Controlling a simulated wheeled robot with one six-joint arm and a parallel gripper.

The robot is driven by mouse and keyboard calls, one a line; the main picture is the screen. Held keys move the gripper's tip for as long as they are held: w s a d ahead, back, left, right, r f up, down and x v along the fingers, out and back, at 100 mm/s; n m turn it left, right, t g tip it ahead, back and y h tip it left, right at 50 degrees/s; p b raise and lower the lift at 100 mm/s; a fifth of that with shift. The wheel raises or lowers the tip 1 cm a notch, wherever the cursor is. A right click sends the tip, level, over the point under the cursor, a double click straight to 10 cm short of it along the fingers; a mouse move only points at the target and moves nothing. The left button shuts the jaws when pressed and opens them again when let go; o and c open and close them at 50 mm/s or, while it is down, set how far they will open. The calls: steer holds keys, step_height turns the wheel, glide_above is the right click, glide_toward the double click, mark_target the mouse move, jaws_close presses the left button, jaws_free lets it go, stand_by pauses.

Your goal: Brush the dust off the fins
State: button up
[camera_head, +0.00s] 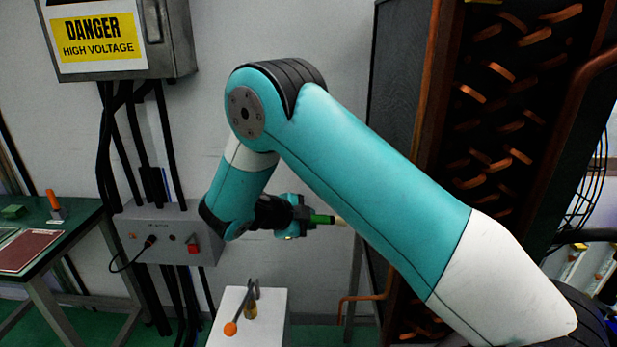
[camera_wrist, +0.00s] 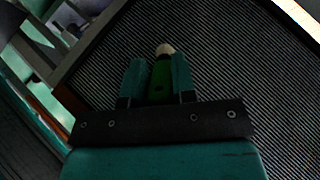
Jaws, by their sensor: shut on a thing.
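My gripper (camera_wrist: 160,80) is shut on a green-handled brush (camera_wrist: 162,72) with a pale tip, which points away from the wrist. In the head view the brush (camera_head: 322,219) sticks out to the right from my gripper (camera_head: 305,216), about level. A dark panel of fine parallel fins (camera_wrist: 235,60) fills much of the wrist view beyond the brush. In the head view the fins (camera_head: 398,90) stand upright to the right of the brush, partly hidden by my arm. I cannot tell whether the brush tip touches the fins. Dust on them is not clear.
A white stand (camera_head: 272,320) below my gripper holds an orange-ended tool (camera_head: 231,328) and another small tool. Copper pipes and a coil housing (camera_head: 520,100) stand at right. A high-voltage box (camera_head: 120,40) and a grey control box (camera_head: 165,235) are at left. A green bench (camera_head: 50,235) is far left.

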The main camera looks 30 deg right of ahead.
steer(key=s+a+r+m+g+p, duration=0.2)
steer(key=s+r+m+g+p, duration=0.15)
steer(key=r+m+g, duration=0.2)
steer(key=s+d, duration=0.3)
steer(key=d, duration=0.2)
steer(key=shift+s, duration=0.2)
steer(key=shift+s+d, duration=0.25)
steer(key=shift+d, duration=0.1)
stand_by(0.6)
steer(key=s+a+b, duration=0.4)
steer(key=s+b, duration=0.2)
steer(key=b, duration=0.1)
stand_by(0.6)
